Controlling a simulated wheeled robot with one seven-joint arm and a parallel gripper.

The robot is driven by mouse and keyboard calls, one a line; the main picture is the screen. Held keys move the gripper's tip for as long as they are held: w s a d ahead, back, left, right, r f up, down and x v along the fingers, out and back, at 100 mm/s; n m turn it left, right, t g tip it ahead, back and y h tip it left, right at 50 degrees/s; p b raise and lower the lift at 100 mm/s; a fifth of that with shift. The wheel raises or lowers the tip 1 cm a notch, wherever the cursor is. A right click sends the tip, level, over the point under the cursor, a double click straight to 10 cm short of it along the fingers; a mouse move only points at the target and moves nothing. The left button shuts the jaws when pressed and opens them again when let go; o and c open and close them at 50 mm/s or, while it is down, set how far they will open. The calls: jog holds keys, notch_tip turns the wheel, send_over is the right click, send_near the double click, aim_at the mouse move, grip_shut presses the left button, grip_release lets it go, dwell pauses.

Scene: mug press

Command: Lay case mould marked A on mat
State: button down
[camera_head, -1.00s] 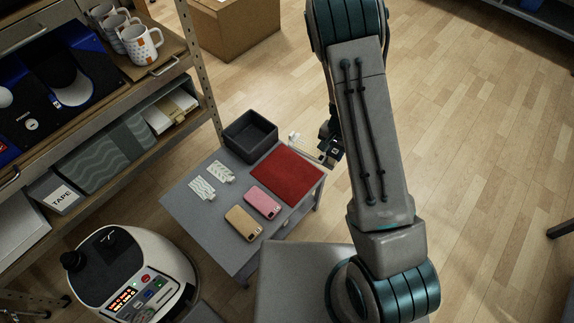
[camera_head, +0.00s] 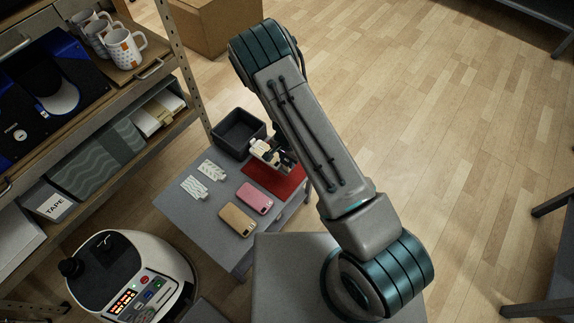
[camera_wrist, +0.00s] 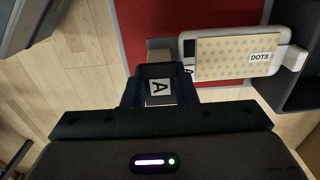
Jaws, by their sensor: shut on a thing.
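My gripper (camera_wrist: 158,90) is shut on the case mould by its dark grip block, which carries a white A label. The case mould (camera_wrist: 187,48) also shows in the head view (camera_head: 263,147), partly hidden by my gripper. A pale phone-shaped case with a beige dotted sheet marked DOTS lies on it. The red mat (camera_wrist: 150,18) is behind and below the mould in the wrist view. In the head view the mat (camera_head: 286,182) is partly covered by my arm. The mould is over the mat's far-left side; I cannot tell the exact gap.
A dark open bin (camera_head: 232,138) stands on the grey table (camera_head: 185,212), close to the mould. A shelf with mugs (camera_head: 125,48) stands at left.

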jog(key=shift+f+b, duration=0.4)
jog(key=shift+f, duration=1.6)
jog(key=shift+f, duration=0.1)
jog(key=c, duration=1.2)
grip_release()
jog(key=shift+o, duration=0.2)
